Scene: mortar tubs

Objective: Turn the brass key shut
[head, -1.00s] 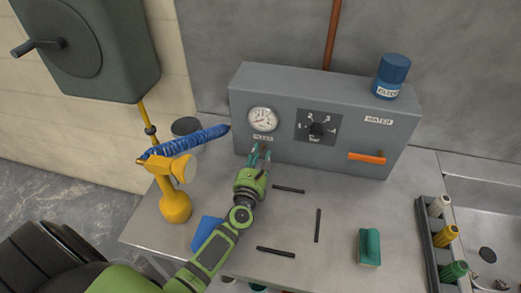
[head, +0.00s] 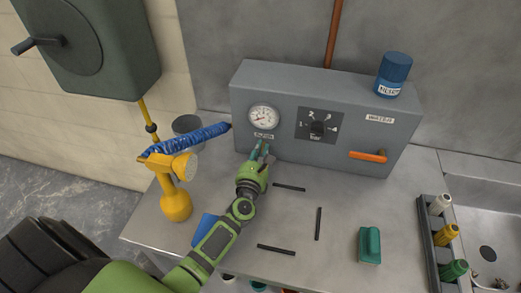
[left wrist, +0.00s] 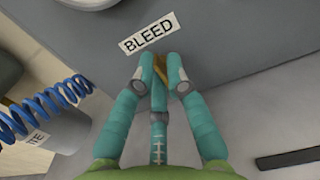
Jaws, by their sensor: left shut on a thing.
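The brass key (left wrist: 160,61) shows as a small gold-coloured piece between my fingertips in the left wrist view, just under the BLEED label (left wrist: 149,33). Most of it is hidden by the fingers, so its angle cannot be read. My left gripper (left wrist: 160,76) is shut on it, against the front of the grey panel box. In the head view, my left gripper (head: 263,149) is at the box's lower left front, below the round gauge (head: 263,117). The key is hidden there. My right gripper is not in view.
The grey box (head: 345,128) also carries a black dial (head: 317,127) and an orange lever (head: 368,156). A blue FILTER canister (head: 392,73) stands on top. A yellow sprayer with a blue coiled hose (head: 187,139) stands left of my arm. Black bars and a green block (head: 369,245) lie right.

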